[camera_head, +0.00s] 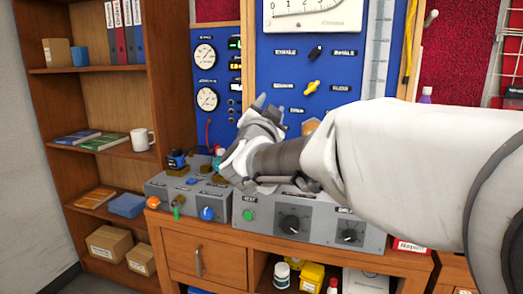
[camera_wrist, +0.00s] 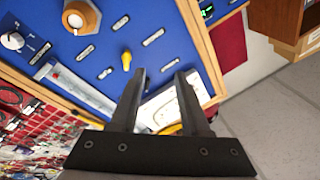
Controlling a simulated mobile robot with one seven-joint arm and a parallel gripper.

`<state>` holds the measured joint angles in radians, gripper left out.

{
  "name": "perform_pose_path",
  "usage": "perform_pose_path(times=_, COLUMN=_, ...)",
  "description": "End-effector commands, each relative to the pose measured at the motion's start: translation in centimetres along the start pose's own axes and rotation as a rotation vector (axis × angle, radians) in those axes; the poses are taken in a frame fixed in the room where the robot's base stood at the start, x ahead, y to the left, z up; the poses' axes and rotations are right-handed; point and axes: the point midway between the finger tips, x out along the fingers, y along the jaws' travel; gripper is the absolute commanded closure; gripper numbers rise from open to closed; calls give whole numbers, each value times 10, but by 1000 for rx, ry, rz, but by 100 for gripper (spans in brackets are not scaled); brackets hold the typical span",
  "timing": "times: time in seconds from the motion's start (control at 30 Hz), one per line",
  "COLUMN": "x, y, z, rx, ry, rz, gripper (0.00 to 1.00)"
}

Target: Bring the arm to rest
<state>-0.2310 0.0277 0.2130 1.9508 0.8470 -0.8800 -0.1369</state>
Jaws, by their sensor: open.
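My arm (camera_head: 400,150) reaches in from the right in the head view, with my gripper (camera_head: 258,108) in front of the blue panel (camera_head: 340,75), above the grey control boxes. In the wrist view my gripper (camera_wrist: 160,75) shows two dark fingers spread apart with nothing between them. The blue panel (camera_wrist: 90,60) lies beyond the fingers, with a yellow switch (camera_wrist: 127,60) just left of the left finger. Whether a finger touches anything I cannot tell.
Grey control boxes (camera_head: 335,225) with knobs and buttons stand on a wooden bench (camera_head: 225,250). A wooden shelf (camera_head: 105,90) with books and a white mug (camera_head: 141,139) stands at the left. Grey floor (camera_wrist: 265,100) shows in the wrist view.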

Motion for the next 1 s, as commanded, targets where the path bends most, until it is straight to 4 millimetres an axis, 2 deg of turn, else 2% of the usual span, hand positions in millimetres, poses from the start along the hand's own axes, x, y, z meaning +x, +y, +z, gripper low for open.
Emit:
perform_pose_path(times=0.17, x=-31, y=4, z=4, rx=-111, ry=-223, rz=-100, gripper=54)
perform_pose_path(times=0.37, x=-86, y=36, z=21, rx=-261, ry=-493, rz=-133, gripper=54)
perform_pose_path(times=0.57, x=-159, y=96, z=35, rx=-413, ry=-770, rz=-80, gripper=54)
perform_pose_path(times=0.7, x=-219, y=148, z=40, rx=-508, ry=-963, rz=4, gripper=54)
perform_pose_path(times=0.9, x=-306, y=219, z=36, rx=-609, ry=-1209, rz=166, gripper=54)
perform_pose_path(times=1.0, x=-348, y=248, z=28, rx=-644, ry=-1317, rz=258, gripper=54)
